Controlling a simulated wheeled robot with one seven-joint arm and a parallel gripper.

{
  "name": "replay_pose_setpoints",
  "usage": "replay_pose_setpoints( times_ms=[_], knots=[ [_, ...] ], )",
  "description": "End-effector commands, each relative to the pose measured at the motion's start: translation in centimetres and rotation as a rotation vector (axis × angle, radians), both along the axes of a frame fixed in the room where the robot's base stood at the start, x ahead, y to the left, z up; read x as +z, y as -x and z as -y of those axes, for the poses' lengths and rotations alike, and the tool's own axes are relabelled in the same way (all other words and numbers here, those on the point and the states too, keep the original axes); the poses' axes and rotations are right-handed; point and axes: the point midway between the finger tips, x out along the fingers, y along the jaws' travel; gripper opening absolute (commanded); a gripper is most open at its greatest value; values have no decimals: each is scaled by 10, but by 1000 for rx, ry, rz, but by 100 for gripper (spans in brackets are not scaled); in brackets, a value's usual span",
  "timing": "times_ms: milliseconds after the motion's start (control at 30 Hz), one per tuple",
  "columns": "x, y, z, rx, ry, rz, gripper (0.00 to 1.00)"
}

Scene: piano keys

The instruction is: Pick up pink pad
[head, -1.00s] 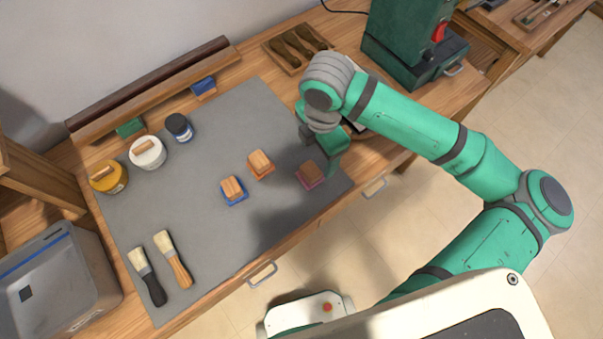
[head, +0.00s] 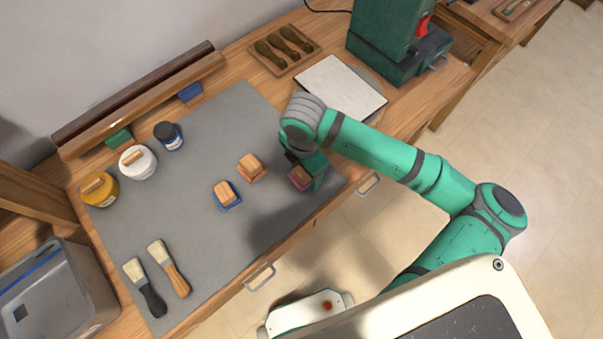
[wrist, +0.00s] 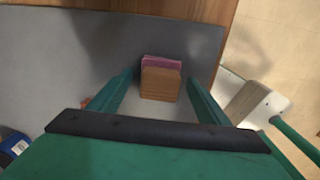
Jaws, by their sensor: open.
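The pink pad (wrist: 162,61) is a small block with a wooden grip (wrist: 160,84) on top, lying on the grey mat. In the head view the pink pad (head: 298,178) is near the mat's right end, partly hidden by my gripper (head: 306,172). In the wrist view my gripper (wrist: 158,92) is open, with one finger on each side of the wooden grip. There are gaps between the fingers and the grip, and nothing is held. I cannot tell the exact height of the fingertips above the mat.
An orange pad (head: 251,175) and a blue pad (head: 230,204) lie to the left on the grey mat (head: 190,210). Two brushes (head: 168,266) and several jars (head: 138,162) are farther left. A white board (head: 342,88) and a green machine (head: 398,45) stand behind.

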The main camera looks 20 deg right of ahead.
Motion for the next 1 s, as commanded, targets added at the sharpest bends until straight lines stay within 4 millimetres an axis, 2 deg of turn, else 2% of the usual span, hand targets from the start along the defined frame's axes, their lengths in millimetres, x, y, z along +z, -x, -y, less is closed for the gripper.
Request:
replay_pose_setpoints(
  times_ms=[100, 300, 367, 500, 833, 1000],
  knots=[
    [-6, 0, 0, 0, -1, -1, 70],
    [-7, 0, 0, 0, 0, 0, 70],
    [-7, 0, 0, 0, 0, -1, 58],
    [-6, 0, 0, 0, 0, 0, 26],
    [-5, 0, 0, 1, 0, 0, 26],
    [5, -1, 0, 1, 2, 2, 26]
  ],
)
